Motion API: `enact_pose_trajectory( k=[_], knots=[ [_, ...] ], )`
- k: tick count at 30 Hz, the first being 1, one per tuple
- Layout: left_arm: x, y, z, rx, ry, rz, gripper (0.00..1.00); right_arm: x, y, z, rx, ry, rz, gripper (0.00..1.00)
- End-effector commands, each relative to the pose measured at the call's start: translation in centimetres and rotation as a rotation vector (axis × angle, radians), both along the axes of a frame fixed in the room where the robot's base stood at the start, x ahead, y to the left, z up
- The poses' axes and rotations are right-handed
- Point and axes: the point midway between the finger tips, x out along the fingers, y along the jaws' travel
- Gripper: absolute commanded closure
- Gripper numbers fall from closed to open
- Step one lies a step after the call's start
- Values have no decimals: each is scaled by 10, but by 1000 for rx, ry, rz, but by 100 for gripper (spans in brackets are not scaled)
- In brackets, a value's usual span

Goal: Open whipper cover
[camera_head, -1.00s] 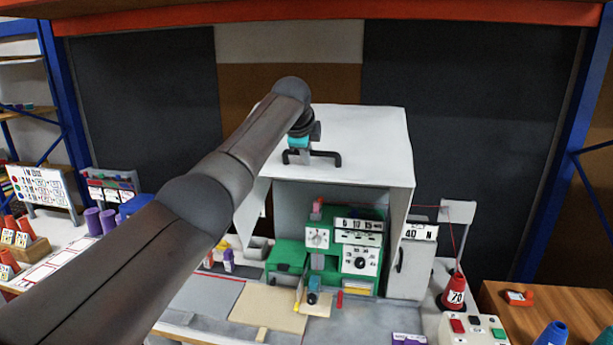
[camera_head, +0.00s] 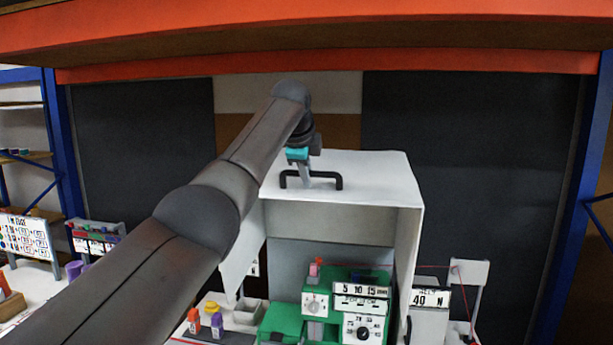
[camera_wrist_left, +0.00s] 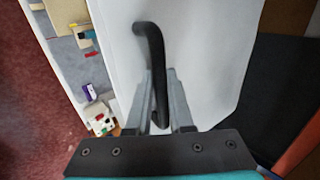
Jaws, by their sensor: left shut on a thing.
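The whipper cover (camera_head: 380,171) is a white box-like hood with a black bar handle (camera_head: 328,182) on its top near the front edge. It stands raised over the green whipper machine (camera_head: 352,291), whose front with dials shows below it. My left gripper (camera_head: 304,176) is shut on the handle. The left wrist view shows the fingers (camera_wrist_left: 166,112) closed around the black handle (camera_wrist_left: 151,50), with the white cover (camera_wrist_left: 205,55) behind. The fingertips are partly hidden by the handle. My right gripper is not in view.
A white post with a red thread (camera_head: 468,272) stands right of the machine. Small bottles (camera_head: 205,322) and a grey bin (camera_head: 248,312) stand to its left. An orange beam (camera_head: 450,62) crosses above. Blue uprights stand at both sides.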

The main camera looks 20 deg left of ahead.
Motion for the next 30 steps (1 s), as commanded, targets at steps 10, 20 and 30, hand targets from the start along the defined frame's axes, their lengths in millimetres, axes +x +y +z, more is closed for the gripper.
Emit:
enact_pose_trajectory(
  k=[10, 20, 30],
  knots=[
    [0, 1, -1, 1, -1, 2, 64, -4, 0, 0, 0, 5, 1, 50],
    [0, 0, -1, 0, 1, 1, 51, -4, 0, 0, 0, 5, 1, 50],
    [-17, -4, 18, 1, -6, 0, 51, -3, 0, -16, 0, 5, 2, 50]
  ],
)
